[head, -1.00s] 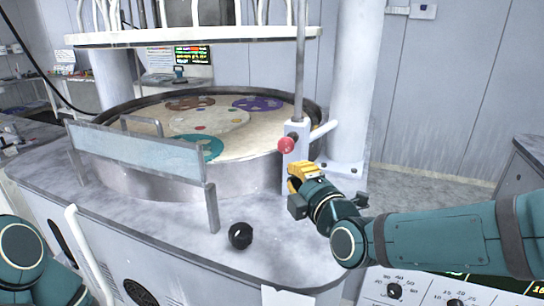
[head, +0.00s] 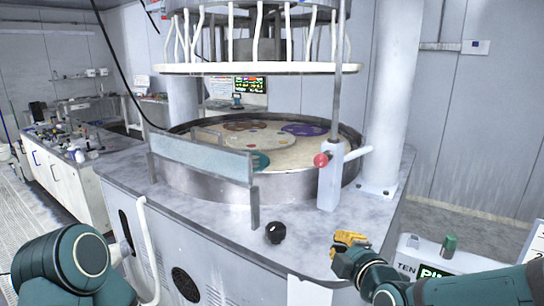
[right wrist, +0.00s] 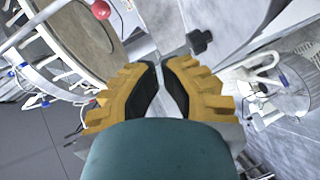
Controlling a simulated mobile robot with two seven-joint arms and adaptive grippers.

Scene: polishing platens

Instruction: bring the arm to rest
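My right gripper (head: 347,238), with yellow fingers, is over the front right edge of the grey machine top, to the right of the black knob (head: 276,232). In the right wrist view its fingers (right wrist: 160,66) are close together with only a thin gap at the tips, and nothing is held between them. My right arm comes in from the lower right. Part of my left arm (head: 75,265) shows at the lower left, but its gripper is out of view.
The round polishing platen (head: 250,180) stands behind a clear guard (head: 203,158). A post with a red ball (head: 321,160) rises behind my right gripper. A white pillar (head: 390,100) stands further back. A panel with a green button (head: 448,245) is at the lower right.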

